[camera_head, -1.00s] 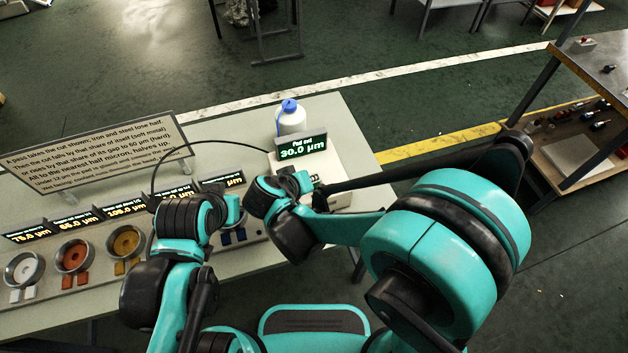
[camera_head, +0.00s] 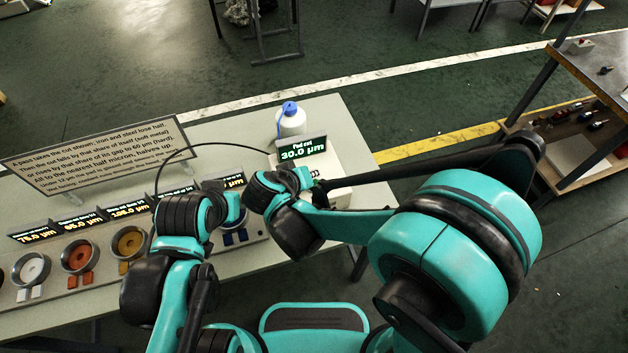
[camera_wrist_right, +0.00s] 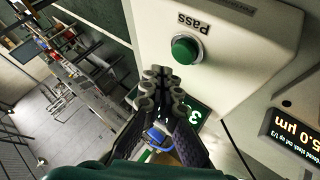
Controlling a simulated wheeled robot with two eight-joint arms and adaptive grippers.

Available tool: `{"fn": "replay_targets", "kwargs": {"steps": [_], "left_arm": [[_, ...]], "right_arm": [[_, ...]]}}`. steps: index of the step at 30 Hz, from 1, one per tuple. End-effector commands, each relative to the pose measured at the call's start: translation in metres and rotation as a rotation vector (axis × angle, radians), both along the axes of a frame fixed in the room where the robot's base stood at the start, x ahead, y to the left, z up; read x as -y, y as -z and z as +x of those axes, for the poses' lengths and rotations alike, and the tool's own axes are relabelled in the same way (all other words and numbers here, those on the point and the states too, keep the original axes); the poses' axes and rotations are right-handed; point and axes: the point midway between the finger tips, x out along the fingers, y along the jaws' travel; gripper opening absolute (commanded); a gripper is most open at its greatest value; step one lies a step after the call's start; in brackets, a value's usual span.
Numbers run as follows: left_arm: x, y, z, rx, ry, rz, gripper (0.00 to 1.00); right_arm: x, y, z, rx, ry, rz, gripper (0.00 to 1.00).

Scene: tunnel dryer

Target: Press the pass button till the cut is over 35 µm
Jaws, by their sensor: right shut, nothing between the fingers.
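The pad cut display (camera_head: 302,149) reads 30.0 µm in the head view. It stands on a pale box (camera_head: 342,195) at the right end of the table. In the right wrist view the round green pass button (camera_wrist_right: 185,49) sits on the pale panel below the word "Pass", which reads upside down. My right gripper (camera_wrist_right: 163,84) is shut and empty, with its fingertips just below the button in the picture. I cannot tell if they touch it. My left gripper's fingers are hidden in the head view; its wrist is left of the right hand.
A text sign (camera_head: 100,157) stands on the table (camera_head: 225,125). Several round dishes, such as the orange one (camera_head: 130,243), stand in a row with small displays behind them. A white bottle with a blue cap (camera_head: 291,120) stands behind the pad cut display. A black cable arches over the table.

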Motion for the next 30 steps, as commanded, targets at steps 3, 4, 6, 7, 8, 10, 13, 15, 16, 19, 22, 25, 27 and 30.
{"fn": "replay_targets", "kwargs": {"steps": [3,4,6,7,8,10,13,15,16,19,22,25,27,30], "left_arm": [[0.000,-0.014,0.000,0.000,0.000,0.000,0.71],[0.000,-0.016,0.000,0.000,0.000,0.000,0.71],[0.000,-0.022,0.000,0.000,0.000,0.000,0.71],[0.000,-0.024,0.000,0.000,0.000,0.000,0.71],[0.000,-0.026,0.000,0.000,0.000,0.000,0.71],[0.000,-0.030,0.000,0.000,0.000,0.000,0.71],[0.000,-0.032,0.000,0.000,0.000,0.000,0.71],[0.000,-0.031,0.000,0.000,0.000,0.000,0.71],[0.000,-0.031,0.000,0.000,0.000,0.000,0.71],[0.000,-0.030,0.000,0.000,0.000,0.000,0.71],[0.000,-0.030,0.000,0.000,0.000,0.000,0.71],[0.000,-0.030,0.000,0.000,0.000,0.000,0.71],[0.000,-0.030,0.000,0.000,0.000,0.000,0.71],[0.000,-0.030,0.000,0.000,0.000,0.000,0.71]], "right_arm": [[0.000,-0.017,0.000,0.000,0.000,0.000,0.00],[0.000,-0.020,0.000,0.000,0.000,0.000,0.00],[0.000,-0.027,0.000,0.000,0.000,0.000,0.00],[0.000,-0.030,0.000,0.000,0.000,0.000,0.00],[0.000,-0.033,0.000,0.000,0.000,0.000,0.00],[0.000,-0.038,0.000,0.000,0.000,0.000,0.00],[0.000,-0.041,0.000,0.000,0.000,0.000,0.00],[0.000,-0.040,0.000,0.000,0.000,0.000,0.00],[0.000,-0.039,0.000,0.000,0.000,0.000,0.00],[0.000,-0.039,0.000,0.000,0.000,0.000,0.00],[0.000,-0.039,0.000,0.000,0.000,0.000,0.00],[0.000,-0.039,0.000,0.000,0.000,0.000,0.00],[0.000,-0.039,0.000,0.000,0.000,0.000,0.00],[0.000,-0.039,0.000,0.000,0.000,0.000,0.00]]}}
